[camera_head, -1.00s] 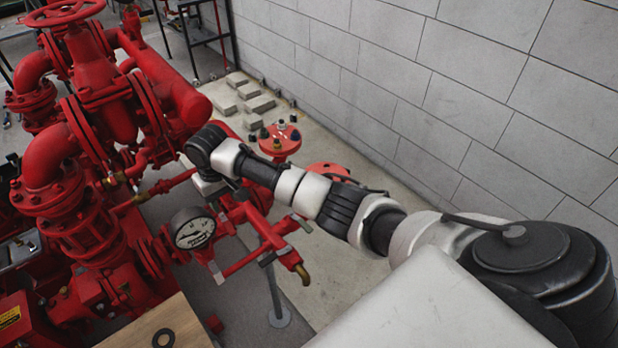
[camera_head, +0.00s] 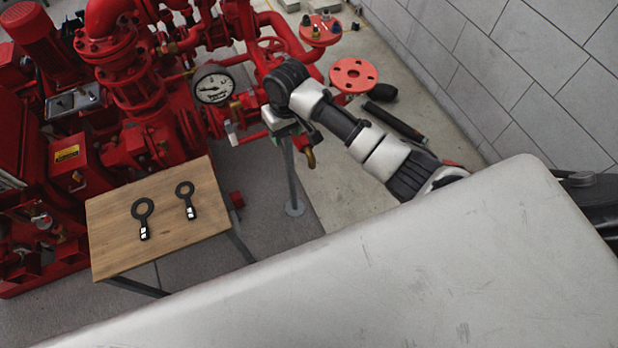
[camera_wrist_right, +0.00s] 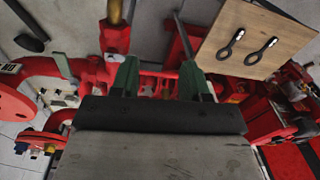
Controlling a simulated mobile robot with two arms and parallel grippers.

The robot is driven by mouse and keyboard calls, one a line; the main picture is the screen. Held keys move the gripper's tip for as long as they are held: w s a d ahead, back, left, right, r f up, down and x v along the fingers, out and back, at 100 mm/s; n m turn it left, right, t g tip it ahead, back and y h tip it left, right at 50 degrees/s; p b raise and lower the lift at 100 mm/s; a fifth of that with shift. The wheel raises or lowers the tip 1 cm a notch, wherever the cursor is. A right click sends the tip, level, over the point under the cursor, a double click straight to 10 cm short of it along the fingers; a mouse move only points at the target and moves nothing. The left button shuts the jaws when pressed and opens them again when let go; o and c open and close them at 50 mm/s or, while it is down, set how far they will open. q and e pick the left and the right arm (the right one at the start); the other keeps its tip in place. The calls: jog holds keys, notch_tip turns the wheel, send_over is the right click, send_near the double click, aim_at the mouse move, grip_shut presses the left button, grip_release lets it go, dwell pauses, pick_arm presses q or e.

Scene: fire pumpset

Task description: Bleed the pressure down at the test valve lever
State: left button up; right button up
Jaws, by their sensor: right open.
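The white-faced pressure gauge (camera_head: 213,88) stands on the red pipework, its needle clear of the face's centre but its reading too small to tell. A small pale lever-like part (camera_head: 232,134) hangs just below it; I cannot tell if it is the test valve lever. My right gripper (camera_head: 284,130) is right of the gauge, over the red branch pipe, hiding part of it. A brass outlet (camera_head: 310,156) shows just beside it. In the right wrist view, its green fingers (camera_wrist_right: 160,82) are apart and empty, with red pipework beyond. My left gripper is not in view.
A wooden table (camera_head: 110,215) holds two black ring-ended tools (camera_head: 143,215). A red round flange (camera_head: 353,75) is close to my right forearm. A thin grey stand (camera_head: 293,195) rises from the floor below the gripper. The block wall (camera_head: 500,60) is at right.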

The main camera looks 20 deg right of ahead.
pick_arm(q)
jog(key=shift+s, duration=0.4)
pick_arm(e)
jog(key=s+f+t+y, duration=0.1)
jog(key=s+f, duration=0.1)
jog(key=s, duration=0.9)
jog(key=shift+s+a+f+n, duration=0.2)
jog(key=shift+a+f+n, duration=0.1)
jog(key=shift+a+n, duration=0.1)
